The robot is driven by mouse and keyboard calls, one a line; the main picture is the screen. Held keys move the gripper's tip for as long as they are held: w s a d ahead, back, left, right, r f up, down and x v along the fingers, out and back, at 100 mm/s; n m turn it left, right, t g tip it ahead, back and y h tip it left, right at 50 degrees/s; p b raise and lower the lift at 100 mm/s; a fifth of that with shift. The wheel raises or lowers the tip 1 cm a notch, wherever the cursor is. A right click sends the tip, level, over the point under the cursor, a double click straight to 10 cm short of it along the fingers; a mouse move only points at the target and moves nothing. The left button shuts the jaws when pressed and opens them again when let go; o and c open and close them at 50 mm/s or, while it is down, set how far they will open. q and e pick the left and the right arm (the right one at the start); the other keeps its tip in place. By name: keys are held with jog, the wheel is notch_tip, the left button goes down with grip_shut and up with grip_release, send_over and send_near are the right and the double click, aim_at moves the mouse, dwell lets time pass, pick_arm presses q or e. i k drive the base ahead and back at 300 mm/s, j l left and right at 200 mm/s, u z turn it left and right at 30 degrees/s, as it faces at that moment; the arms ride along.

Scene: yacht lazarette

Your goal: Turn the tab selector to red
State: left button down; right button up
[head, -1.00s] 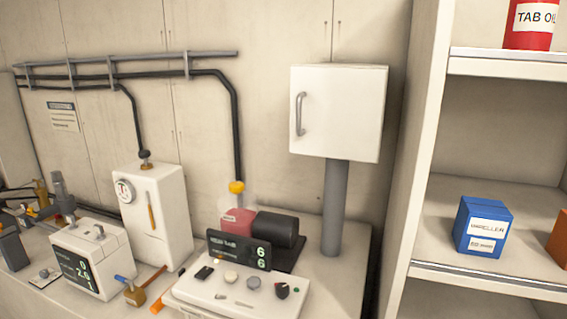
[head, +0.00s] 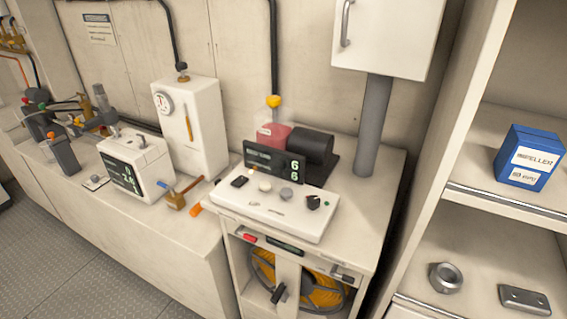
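A white control console (head: 272,213) sits on the counter in the middle of the head view, with a dark display (head: 274,161) at its back showing green digits. On its top are a black switch (head: 240,182), a pale round button (head: 265,186), a grey knob (head: 286,193) and a black pointer knob (head: 313,202) at the right. The black pointer knob may be the tab selector; its label and any red mark are too small to read. Neither of my grippers is in view.
A white cabinet (head: 390,35) on a grey post (head: 373,125) stands behind right. Right shelves hold a blue impeller box (head: 528,158) and metal parts. Floor is free at lower left.

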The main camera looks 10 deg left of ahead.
aim_at(314, 201)
jog(key=l, duration=0.6)
jog(key=k+l, duration=0.15)
jog(key=l, duration=0.4)
jog(key=l+u, duration=0.1)
jog(key=l, duration=0.5)
